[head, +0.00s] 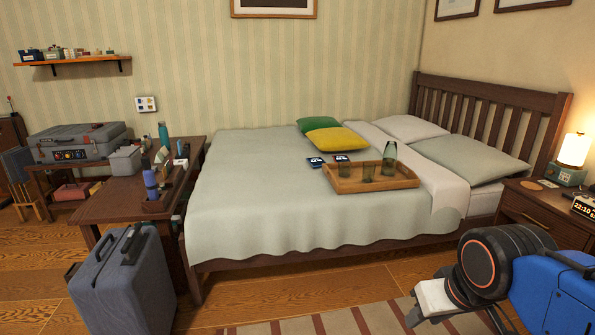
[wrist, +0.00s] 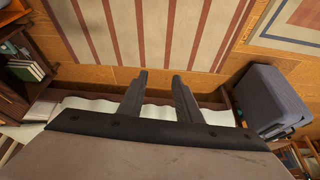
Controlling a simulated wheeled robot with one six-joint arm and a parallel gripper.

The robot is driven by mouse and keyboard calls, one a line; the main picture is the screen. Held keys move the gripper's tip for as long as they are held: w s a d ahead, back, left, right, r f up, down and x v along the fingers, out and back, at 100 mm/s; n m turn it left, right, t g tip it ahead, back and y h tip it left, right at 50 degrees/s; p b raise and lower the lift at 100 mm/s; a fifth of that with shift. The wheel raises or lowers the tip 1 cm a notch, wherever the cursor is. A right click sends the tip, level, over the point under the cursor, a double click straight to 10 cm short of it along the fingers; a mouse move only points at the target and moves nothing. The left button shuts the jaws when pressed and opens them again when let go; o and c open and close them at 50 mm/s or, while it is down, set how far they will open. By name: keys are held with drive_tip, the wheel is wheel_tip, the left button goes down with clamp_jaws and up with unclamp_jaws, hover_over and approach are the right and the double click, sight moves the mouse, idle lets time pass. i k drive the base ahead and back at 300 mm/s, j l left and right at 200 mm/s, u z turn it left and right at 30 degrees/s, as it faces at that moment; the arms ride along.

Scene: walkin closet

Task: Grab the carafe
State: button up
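The carafe (head: 389,158) appears to be the tall green glass vessel standing upright at the back right of a wooden tray (head: 347,188) on the bed. Two shorter green glasses (head: 368,172) stand in the tray to its left. My gripper (wrist: 160,76) shows in the wrist view with its two dark fingers apart and nothing between them. My arm is at the lower right of the head view, well short of the bed and tray. The carafe is not visible in the wrist view.
The bed (head: 250,200) fills the middle, with a slatted headboard at right. A nightstand (head: 545,215) with a lit lamp (head: 573,150) stands right of it. A grey suitcase (head: 125,285) and a cluttered desk (head: 115,200) are at left. A striped rug (head: 340,322) lies in front.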

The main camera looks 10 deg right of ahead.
sight(389, 154)
drive_tip(key=i, duration=0.85)
drive_tip(key=i+j+z, duration=0.1)
drive_tip(key=i, duration=0.7)
drive_tip(key=i+j, duration=0.1)
drive_tip(key=i, duration=0.75)
